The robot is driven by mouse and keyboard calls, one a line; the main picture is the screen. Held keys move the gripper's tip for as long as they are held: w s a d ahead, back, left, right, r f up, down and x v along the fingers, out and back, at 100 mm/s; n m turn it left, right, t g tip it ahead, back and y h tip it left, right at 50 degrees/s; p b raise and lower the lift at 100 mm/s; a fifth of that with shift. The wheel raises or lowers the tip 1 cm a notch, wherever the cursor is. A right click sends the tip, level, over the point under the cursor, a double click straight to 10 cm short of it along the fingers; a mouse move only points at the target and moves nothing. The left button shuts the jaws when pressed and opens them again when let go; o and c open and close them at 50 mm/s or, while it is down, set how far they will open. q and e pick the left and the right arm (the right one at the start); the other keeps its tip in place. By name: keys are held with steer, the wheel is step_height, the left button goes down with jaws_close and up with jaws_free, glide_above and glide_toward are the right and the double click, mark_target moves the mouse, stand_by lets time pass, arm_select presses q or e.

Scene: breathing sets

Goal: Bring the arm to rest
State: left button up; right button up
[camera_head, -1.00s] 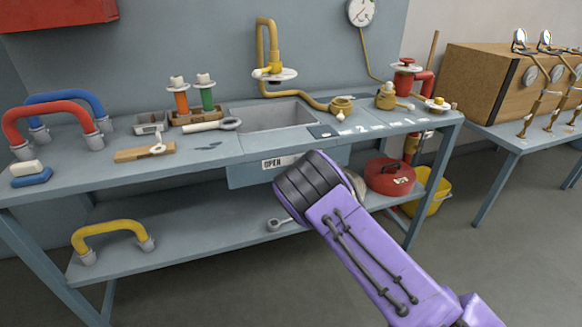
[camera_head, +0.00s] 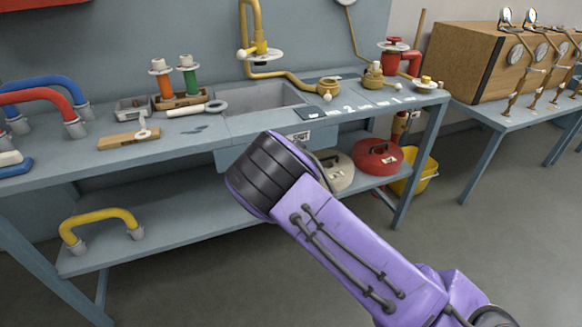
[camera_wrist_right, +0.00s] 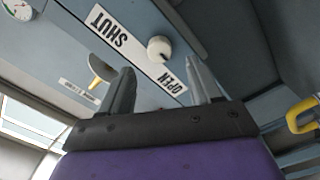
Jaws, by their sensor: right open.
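My right arm (camera_head: 350,240) is purple with a black ringed end and reaches up across the head view in front of the bench. Its gripper is hidden behind the arm there. In the right wrist view the right gripper (camera_wrist_right: 162,82) shows two grey fingers standing apart, with nothing between them. Beyond the fingers is a blue-grey panel with a strip marked SHUT and OPEN and a white knob (camera_wrist_right: 160,48). The knob appears beyond the gap; I see no contact. My left gripper is in neither view.
The blue-grey bench (camera_head: 60,170) carries a sink (camera_head: 262,98), hose handles, a yellow tap (camera_head: 258,47) and valves. Its lower shelf holds a yellow handle (camera_head: 100,220), a red round case (camera_head: 378,157) and a pale one (camera_head: 338,170). A yellow bucket (camera_head: 424,178) stands beneath. Floor at right is clear.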

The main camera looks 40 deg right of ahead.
stand_by(0.3)
steer(key=s+a+f+m+g+h+p, duration=0.1)
steer(key=s+a+f+m+g+p, duration=0.15)
steer(key=s+f+m+g, duration=0.9)
steer(key=s+a+f+m+g+p, duration=0.1)
steer(key=s+a+f+m+p, duration=0.1)
steer(key=s, duration=1.1)
steer(key=s+a+f+m+g+y+p, duration=0.1)
steer(key=s+a+f, duration=0.4)
steer(key=s, duration=0.9)
steer(key=shift+s+f+m+g+y+p, duration=0.25)
steer(key=shift+f+m+g+p, duration=0.3)
steer(key=shift+p, duration=0.3)
